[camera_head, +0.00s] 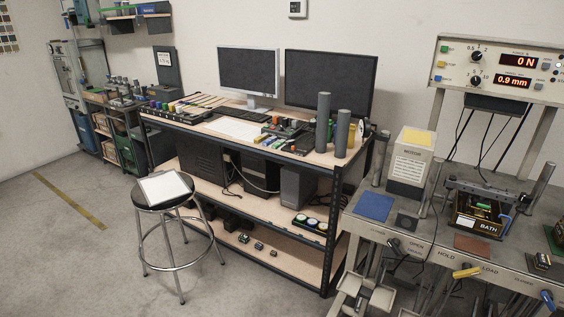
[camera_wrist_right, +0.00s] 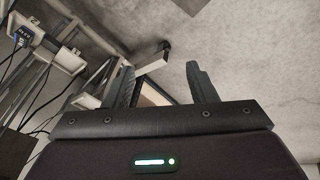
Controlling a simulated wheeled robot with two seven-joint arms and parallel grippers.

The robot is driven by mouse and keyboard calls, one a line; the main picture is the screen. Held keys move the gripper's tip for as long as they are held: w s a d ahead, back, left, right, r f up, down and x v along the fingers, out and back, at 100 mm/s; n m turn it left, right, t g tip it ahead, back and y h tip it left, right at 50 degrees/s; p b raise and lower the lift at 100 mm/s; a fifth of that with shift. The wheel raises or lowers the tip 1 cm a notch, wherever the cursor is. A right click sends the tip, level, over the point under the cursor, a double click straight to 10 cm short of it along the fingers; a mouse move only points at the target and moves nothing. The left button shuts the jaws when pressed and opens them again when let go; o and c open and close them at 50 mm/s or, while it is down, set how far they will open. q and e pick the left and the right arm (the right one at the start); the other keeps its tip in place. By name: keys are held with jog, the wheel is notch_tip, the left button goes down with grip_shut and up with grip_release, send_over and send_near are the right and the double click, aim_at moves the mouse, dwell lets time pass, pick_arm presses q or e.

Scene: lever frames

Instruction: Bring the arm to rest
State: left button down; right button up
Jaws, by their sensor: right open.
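My right gripper (camera_wrist_right: 163,82) shows only in the right wrist view. Its two dark fingers are spread apart, with nothing held between them. Beyond the fingers are a pale bar with a dark end (camera_wrist_right: 152,56) and a grey floor. Neither gripper shows in the head view. At the right in the head view is a grey lever bench (camera_head: 425,262) with lettering for OPEN, HOLD and LOAD. A yellow lever handle (camera_head: 466,271) and a blue lever handle (camera_head: 548,300) stick out from its front. No gripper is seen touching them.
A readout panel (camera_head: 500,68) above the bench shows 0 N and 0.9 mm. A workbench (camera_head: 200,139) with two monitors stands in the middle. A stool (camera_head: 164,204) with a white sheet stands before it. The floor at left is clear.

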jog(key=s+a+f+m+g, duration=0.1)
jog(key=s+f, duration=0.4)
jog(key=s, duration=0.6)
jog(key=s+a+f+m+g+b, duration=0.1)
jog(key=s+f, duration=0.5)
jog(key=s, duration=0.5)
jog(key=s+a+f+g+b, duration=0.1)
jog(key=s+f, duration=0.4)
jog(key=s, duration=0.6)
jog(key=shift+s+a+f+m+y, duration=0.3)
jog(key=shift+s+a+m, duration=0.1)
jog(key=shift+a, duration=0.1)
jog(key=shift+w, duration=0.1)
